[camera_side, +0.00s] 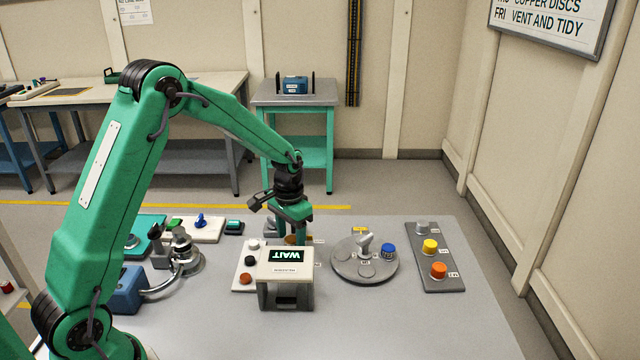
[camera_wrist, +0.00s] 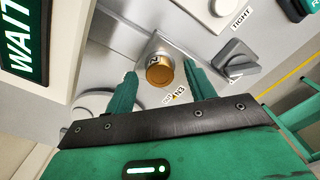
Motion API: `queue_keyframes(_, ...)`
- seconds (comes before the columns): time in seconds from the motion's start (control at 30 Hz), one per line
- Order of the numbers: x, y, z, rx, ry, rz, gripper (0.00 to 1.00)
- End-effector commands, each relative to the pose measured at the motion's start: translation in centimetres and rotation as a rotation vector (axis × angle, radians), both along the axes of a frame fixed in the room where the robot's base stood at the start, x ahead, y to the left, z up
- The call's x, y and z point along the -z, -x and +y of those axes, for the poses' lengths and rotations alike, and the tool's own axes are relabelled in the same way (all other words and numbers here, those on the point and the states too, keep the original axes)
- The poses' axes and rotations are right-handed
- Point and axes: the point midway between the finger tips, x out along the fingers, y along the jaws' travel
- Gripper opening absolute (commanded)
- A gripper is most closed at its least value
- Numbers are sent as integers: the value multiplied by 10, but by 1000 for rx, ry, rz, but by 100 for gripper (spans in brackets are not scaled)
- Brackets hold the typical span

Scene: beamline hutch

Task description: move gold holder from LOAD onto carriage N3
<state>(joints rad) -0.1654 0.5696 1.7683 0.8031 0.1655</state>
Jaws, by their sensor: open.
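The gold holder (camera_wrist: 160,72) is a short cylinder with a dark mark on its top. In the wrist view it sits on a grey metal block, close to a label reading N3 (camera_wrist: 178,94). My gripper (camera_wrist: 161,70) is open, with one green finger on each side of the holder; I cannot tell whether either finger touches it. In the side view my gripper (camera_side: 302,236) points down behind the WAIT display (camera_side: 285,256), and a little of the gold holder (camera_side: 290,240) shows beside the fingers. I cannot make out a LOAD label.
The WAIT display's stand is close in front of my gripper. A round grey turntable (camera_side: 350,270) with an upright handle and a blue holder (camera_side: 388,249) stands to the right. Beyond it a dark rack (camera_side: 437,277) holds grey, yellow and orange pieces. The front right of the table is clear.

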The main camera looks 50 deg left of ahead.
Motion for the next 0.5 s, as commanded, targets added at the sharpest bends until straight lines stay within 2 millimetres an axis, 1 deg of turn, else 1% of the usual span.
queue_keyframes(0.27, -5, 0, 0, 0, 0, -1, 55)
queue_keyframes(0.37, -12, 0, 0, 0, 0, -2, 55)
queue_keyframes(0.5, -28, 0, 0, 0, 0, -2, 55)
